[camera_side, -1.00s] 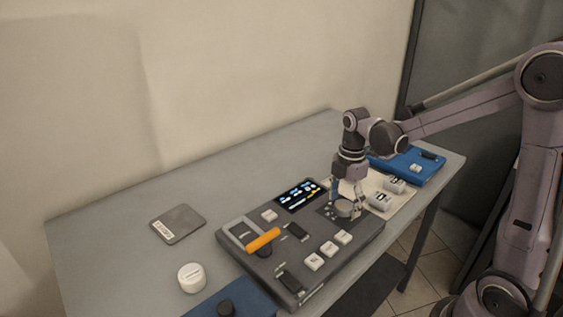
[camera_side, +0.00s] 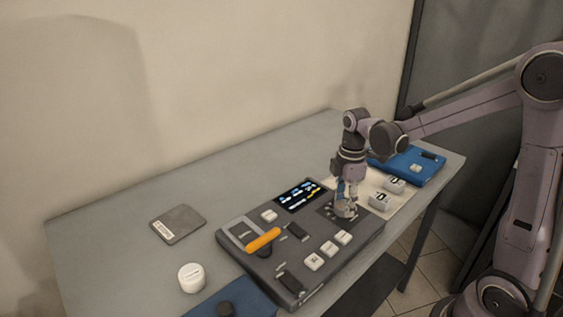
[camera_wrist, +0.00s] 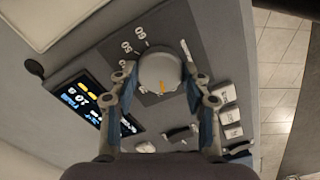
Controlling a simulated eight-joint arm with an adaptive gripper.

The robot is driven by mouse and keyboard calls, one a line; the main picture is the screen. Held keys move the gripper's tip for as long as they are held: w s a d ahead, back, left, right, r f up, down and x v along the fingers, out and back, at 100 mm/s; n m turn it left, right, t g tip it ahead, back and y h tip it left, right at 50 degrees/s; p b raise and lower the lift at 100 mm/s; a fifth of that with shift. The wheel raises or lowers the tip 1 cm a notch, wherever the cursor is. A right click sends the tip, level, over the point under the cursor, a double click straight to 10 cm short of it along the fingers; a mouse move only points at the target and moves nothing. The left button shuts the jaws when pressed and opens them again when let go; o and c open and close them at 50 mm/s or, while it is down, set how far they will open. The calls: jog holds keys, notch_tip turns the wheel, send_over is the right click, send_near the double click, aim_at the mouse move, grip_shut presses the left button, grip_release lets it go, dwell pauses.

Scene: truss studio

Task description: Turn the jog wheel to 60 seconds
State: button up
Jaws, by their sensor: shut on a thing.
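The jog wheel (camera_wrist: 160,72) is a round grey knob with an orange pointer mark, on a dark plate with white printed numbers around it. My gripper (camera_wrist: 162,84) is shut on the jog wheel, one finger on each side, in the wrist view. In the side view my gripper (camera_side: 345,208) points down at the far right end of the dark control panel (camera_side: 262,275) and mostly hides the wheel. The lit display (camera_side: 301,194) beside it shows blue and yellow text; it also appears in the wrist view (camera_wrist: 85,98), too small to read surely.
An orange-handled lever (camera_side: 262,240) and several white buttons (camera_side: 329,248) are on the panel. A grey plate (camera_side: 178,224), a white round container (camera_side: 191,278) and a blue box (camera_side: 408,166) sit around it.

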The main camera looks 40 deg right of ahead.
jog(key=m, duration=0.4)
jog(key=shift+m, duration=0.3)
jog(key=m, duration=0.3)
jog(key=shift+m, duration=0.4)
jog(key=m, duration=1.2)
jog(key=shift+m, duration=0.3)
jog(key=m, duration=0.3)
jog(key=shift+m, duration=0.3)
jog(key=m, duration=0.7)
